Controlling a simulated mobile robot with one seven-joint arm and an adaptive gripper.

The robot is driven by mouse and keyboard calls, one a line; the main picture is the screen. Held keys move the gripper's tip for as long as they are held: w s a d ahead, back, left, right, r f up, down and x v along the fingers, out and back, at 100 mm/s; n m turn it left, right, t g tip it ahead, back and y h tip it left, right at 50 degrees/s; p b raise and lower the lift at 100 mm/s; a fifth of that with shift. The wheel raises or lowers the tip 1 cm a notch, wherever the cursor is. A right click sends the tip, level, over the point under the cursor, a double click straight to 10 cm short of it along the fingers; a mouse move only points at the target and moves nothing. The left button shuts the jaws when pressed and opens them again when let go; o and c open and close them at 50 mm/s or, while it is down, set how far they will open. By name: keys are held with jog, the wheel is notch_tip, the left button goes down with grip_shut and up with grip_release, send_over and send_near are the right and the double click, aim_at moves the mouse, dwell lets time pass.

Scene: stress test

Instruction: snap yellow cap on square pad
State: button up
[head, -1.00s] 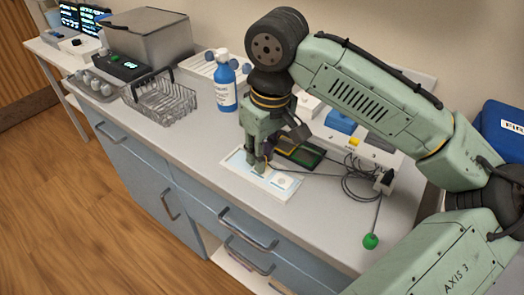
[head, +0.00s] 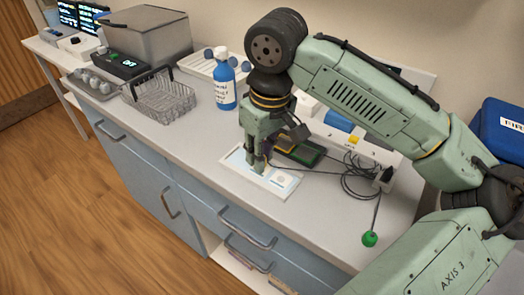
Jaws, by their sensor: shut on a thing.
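My gripper (head: 256,166) points down over a white card (head: 237,159) on the counter. Its fingers are shut on the end of a thin dark lead, which is mostly hidden between them. I cannot make out a yellow cap there. A pale square pad (head: 283,180) with a round centre lies on the card's right part, just right of the fingertips. The part of the card under the fingers is covered, so I cannot tell whether the fingertips touch it. A green cap (head: 370,239) on another lead lies near the counter's front edge.
Coiled dark cables (head: 361,181) lie right of the card. Counter is clear left of the card.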

jog(key=shift+f, duration=0.55)
dwell(0.8)
